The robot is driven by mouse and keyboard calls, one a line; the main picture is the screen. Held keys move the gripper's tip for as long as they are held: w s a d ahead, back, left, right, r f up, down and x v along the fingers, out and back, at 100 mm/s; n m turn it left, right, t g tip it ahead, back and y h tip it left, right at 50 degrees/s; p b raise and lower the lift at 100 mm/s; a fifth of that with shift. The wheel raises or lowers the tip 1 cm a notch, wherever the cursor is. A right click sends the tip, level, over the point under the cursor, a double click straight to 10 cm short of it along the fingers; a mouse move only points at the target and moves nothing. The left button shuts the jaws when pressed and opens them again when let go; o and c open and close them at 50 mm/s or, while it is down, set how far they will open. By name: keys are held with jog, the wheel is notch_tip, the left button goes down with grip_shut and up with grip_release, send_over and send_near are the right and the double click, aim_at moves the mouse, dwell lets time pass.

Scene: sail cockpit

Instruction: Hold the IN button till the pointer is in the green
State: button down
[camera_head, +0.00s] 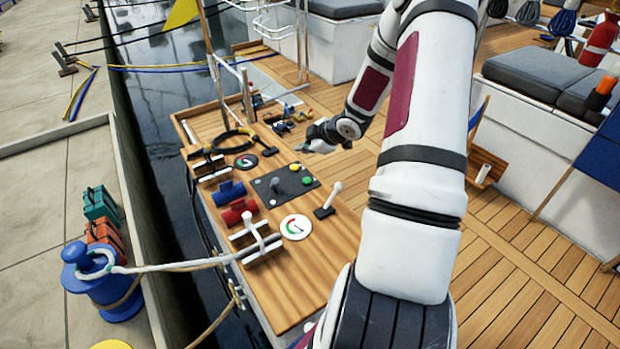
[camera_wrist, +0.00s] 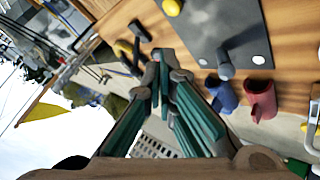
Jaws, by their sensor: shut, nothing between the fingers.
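A dark panel (camera_head: 287,187) on the wooden deck top carries a yellow button (camera_head: 295,168), a green button (camera_head: 308,180) and a grey lever (camera_head: 274,183). No label is readable, so I cannot tell which button is IN. A white round dial (camera_head: 295,227) with a green arc lies in front of the panel; its pointer is too small to read. My gripper (camera_head: 303,147) is shut and empty, above and beyond the panel. In the wrist view its fingertips (camera_wrist: 163,58) are apart from the panel (camera_wrist: 215,30) and yellow button (camera_wrist: 172,7).
A white-handled lever (camera_head: 329,200) stands right of the panel. Blue (camera_head: 228,192) and red (camera_head: 239,211) cylinders and a white cleat (camera_head: 256,240) line the left side. Bare wood is free at the front.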

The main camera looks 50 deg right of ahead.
jog(key=shift+f, duration=0.15)
jog(key=b, duration=0.8)
send_over(305, 181)
jog(key=f, duration=0.6)
jog(key=shift+d+f, duration=0.15)
jog(key=shift+d, duration=0.1)
jog(key=shift+f+b, duration=0.5)
jog(key=shift+f, duration=0.65)
jog(key=shift+a+f+b, duration=0.2)
jog(key=shift+f+b, duration=0.2)
jog(key=shift+f, duration=0.1)
jog(key=shift+f+b, duration=0.3)
jog(key=shift+f, duration=0.2)
dwell(0.3)
dwell(1.3)
jog(key=shift+r+p, duration=0.95)
jog(key=shift+p, duration=0.1)
jog(key=shift+r, duration=0.1)
